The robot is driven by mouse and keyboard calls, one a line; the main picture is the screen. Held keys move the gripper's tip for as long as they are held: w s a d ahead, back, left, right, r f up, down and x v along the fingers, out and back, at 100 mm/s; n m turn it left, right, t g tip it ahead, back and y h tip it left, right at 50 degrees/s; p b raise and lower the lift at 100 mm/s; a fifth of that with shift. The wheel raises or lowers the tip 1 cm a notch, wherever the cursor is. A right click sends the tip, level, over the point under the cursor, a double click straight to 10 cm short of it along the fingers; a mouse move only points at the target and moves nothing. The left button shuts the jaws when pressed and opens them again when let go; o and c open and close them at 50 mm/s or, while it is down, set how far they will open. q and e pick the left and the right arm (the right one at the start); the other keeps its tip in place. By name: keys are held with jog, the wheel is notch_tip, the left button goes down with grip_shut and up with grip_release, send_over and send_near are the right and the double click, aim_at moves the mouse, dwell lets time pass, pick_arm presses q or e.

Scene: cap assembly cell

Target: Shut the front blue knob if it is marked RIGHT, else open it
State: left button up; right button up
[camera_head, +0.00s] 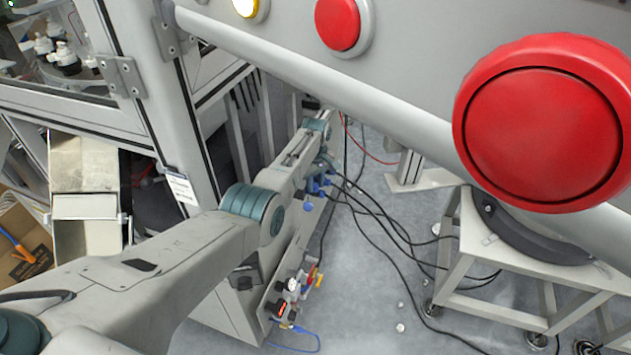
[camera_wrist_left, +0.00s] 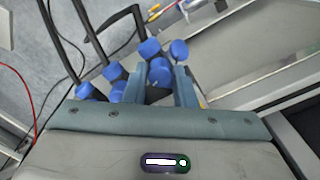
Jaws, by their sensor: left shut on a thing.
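Several blue knobs (camera_head: 311,185) sit close together on a grey panel in the head view, under the end of my left arm. In the left wrist view a blue knob (camera_wrist_left: 160,69) lies between the two fingers of my left gripper (camera_wrist_left: 162,82). The gripper is shut on this knob, which is partly hidden by the fingers. Other blue knobs (camera_wrist_left: 149,49) (camera_wrist_left: 179,49) (camera_wrist_left: 115,70) are close around it. In the head view my left gripper (camera_head: 325,166) is small and partly hidden. I cannot read any marking RIGHT on a knob. My right gripper is out of view.
Black hoses (camera_head: 372,208) run from the knobs across the floor. Lower on the panel are small coloured fittings (camera_head: 293,285). A grey beam with large red buttons (camera_head: 540,125) crosses the upper right, in front of a grey metal stand (camera_head: 470,250).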

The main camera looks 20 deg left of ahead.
pick_arm(q)
jog(key=m, duration=0.3)
jog(key=shift+m+p, duration=0.3)
jog(key=shift+m, duration=0.1)
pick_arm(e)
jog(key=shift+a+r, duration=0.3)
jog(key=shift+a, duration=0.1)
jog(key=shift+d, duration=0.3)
pick_arm(q)
jog(key=o, duration=1)
